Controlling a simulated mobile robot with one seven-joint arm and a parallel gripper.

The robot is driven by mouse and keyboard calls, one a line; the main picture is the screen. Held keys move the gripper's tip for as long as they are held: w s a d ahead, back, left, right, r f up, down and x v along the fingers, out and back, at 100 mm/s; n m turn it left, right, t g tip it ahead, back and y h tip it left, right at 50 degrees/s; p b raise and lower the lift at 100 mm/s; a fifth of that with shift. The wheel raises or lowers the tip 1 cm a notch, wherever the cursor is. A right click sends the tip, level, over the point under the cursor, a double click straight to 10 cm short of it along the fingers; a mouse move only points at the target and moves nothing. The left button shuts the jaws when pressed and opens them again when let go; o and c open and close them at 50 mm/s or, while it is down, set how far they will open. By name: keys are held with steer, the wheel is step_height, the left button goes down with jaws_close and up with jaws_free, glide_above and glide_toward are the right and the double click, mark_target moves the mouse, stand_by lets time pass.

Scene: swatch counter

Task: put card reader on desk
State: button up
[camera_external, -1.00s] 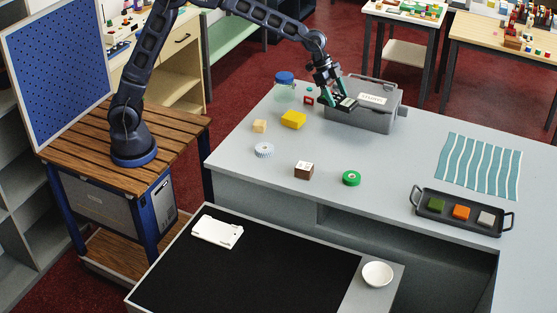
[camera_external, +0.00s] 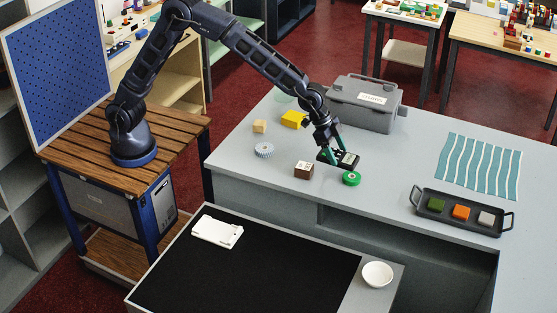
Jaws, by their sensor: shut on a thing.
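My gripper (camera_external: 337,154) is shut on a small dark device with a pale panel, which looks like the card reader (camera_external: 349,160). It holds it above the grey counter, just behind a green roll (camera_external: 351,179) and right of a brown block (camera_external: 304,170). The fingers hide part of the device. A lower desk with a black top (camera_external: 270,255) stands in front of the counter, with a white flat device (camera_external: 217,231) at its back left and a white bowl (camera_external: 377,274) on its pale right end.
On the grey counter (camera_external: 400,190) are a grey toolbox (camera_external: 365,103), a yellow block (camera_external: 293,119), a wooden cube (camera_external: 260,126), a pale blue ribbed disc (camera_external: 264,150), a striped cloth (camera_external: 478,166) and a black tray (camera_external: 457,229) of coloured blocks. The black top's middle is clear.

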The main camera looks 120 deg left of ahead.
steer(key=d+f, duration=0.1)
steer(key=d, duration=0.1)
steer(key=d+f, duration=0.2)
steer(key=d, duration=0.1)
steer(key=w+d+f, duration=0.1)
steer(key=d, duration=0.1)
steer(key=shift+d+f, duration=0.2)
steer(key=shift+d, duration=0.15)
steer(key=s+a+r+n+y, duration=0.1)
steer(key=a+r, duration=0.4)
steer(key=a, duration=0.5)
steer(key=a+r+n, duration=0.2)
steer(key=a+r, duration=0.4)
steer(key=a, duration=0.4)
steer(key=s+a+r+n+y, duration=0.1)
steer(key=a+r, duration=0.5)
steer(key=a, duration=0.3)
steer(key=shift+s+a+n+y, duration=0.3)
steer(key=shift+a+n, duration=0.1)
steer(key=shift+a+f, duration=0.1)
steer(key=shift+f, duration=0.25)
steer(key=shift+c, duration=0.2)
step_height(320, 180, down, 19)
steer(key=shift+f, duration=0.1)
steer(key=shift+f, duration=0.1)
steer(key=o, duration=1.2)
